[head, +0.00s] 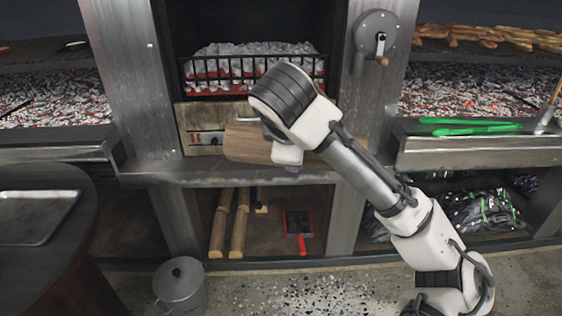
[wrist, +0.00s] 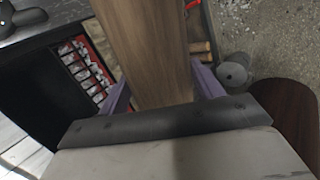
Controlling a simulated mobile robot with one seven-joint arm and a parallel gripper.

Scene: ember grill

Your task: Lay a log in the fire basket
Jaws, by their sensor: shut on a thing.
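My gripper (head: 288,158) is shut on a brown log (head: 243,145), which lies roughly level in front of the grill, below the fire basket. In the wrist view my gripper's purple fingers (wrist: 162,92) stand on both sides of the log (wrist: 148,40). The fire basket (head: 236,86) is a black barred rack in the central opening, with grey coals and a red glow; its bars also show at the left in the wrist view (wrist: 100,98). My arm hides the basket's lower right part and the log's middle.
More logs (head: 238,230) lie on the lower shelf beside a red-black shovel (head: 299,224). A crank wheel (head: 375,36) is on the right post. A metal ledge (head: 180,172) runs below the log. A lidded bin (head: 180,285) stands on the floor; green tongs (head: 470,128) lie right.

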